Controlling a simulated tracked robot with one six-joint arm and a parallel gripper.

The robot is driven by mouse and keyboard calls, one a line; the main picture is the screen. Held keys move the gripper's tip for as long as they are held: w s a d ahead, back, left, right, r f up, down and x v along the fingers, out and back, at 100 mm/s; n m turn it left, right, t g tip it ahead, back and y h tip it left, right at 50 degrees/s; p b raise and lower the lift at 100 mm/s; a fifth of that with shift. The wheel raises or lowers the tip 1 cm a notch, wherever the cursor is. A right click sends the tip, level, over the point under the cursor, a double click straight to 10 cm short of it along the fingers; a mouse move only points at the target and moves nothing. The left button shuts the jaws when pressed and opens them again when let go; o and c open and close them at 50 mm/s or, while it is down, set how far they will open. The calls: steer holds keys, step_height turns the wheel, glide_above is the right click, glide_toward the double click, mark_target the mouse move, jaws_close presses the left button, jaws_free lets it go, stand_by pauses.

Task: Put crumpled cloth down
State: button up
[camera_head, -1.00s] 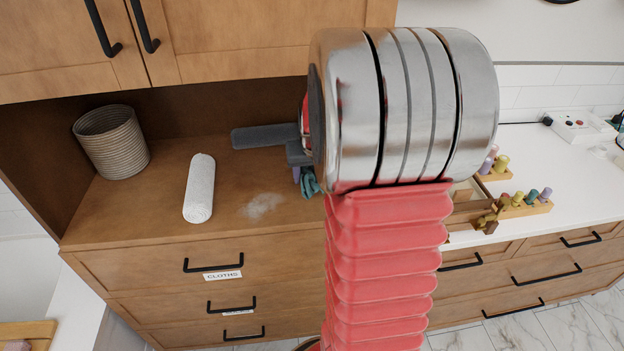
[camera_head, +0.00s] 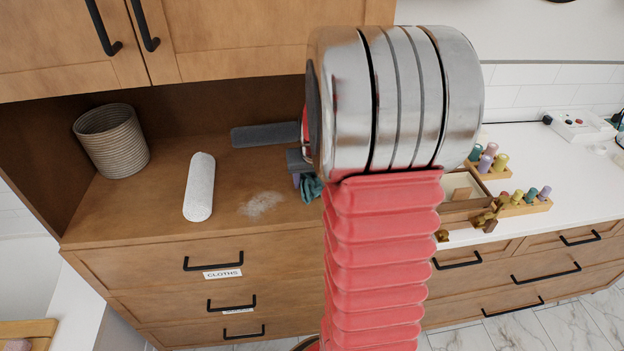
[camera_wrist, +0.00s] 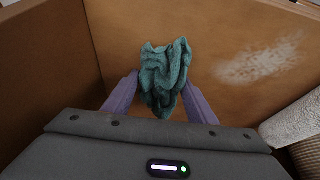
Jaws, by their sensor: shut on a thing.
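The crumpled cloth (camera_wrist: 165,72) is teal and bunched up. In the wrist view it sits between the two purple fingers of my gripper (camera_wrist: 162,95), which is shut on it. In the head view only a small part of the cloth (camera_head: 311,188) shows beside my arm, above the wooden counter (camera_head: 165,222). My arm hides most of the gripper there. I cannot tell whether the cloth touches the counter.
A whitish powdery patch (camera_head: 262,204) lies on the counter left of the cloth. Drawers, one labelled CLOTHS (camera_head: 222,273), are below. A white worktop (camera_head: 550,165) with colored pegs is at right.

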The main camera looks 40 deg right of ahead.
steer(key=o, duration=0.9)
steer(key=shift+s+a+f, duration=0.1)
steer(key=shift+s+f, duration=0.1)
steer(key=shift+f, duration=0.3)
steer(key=shift+r, duration=0.45)
steer(key=shift+v, duration=3.7)
steer(key=shift+r, duration=0.1)
steer(key=s+a+r+n+t+y, duration=0.1)
steer(key=a+r, duration=0.2)
steer(key=a, duration=0.5)
steer(key=s+a+r+n, duration=0.2)
steer(key=a+r, duration=0.1)
steer(key=a, duration=0.4)
steer(key=s+a+n, duration=0.1)
steer(key=s+a, duration=0.2)
steer(key=a, duration=0.1)
steer(key=s+a+r+n+y, duration=0.1)
steer(key=s+a, duration=0.3)
steer(key=a, duration=0.1)
steer(key=s+a+r+n, duration=0.1)
steer(key=s+a, duration=0.2)
steer(key=a, duration=0.2)
steer(key=shift+s+a+n+t+y, duration=0.15)
steer(key=shift+a+n+t+y, duration=0.15)
steer(key=shift+t, duration=0.1)
steer(key=shift+d, duration=0.1)
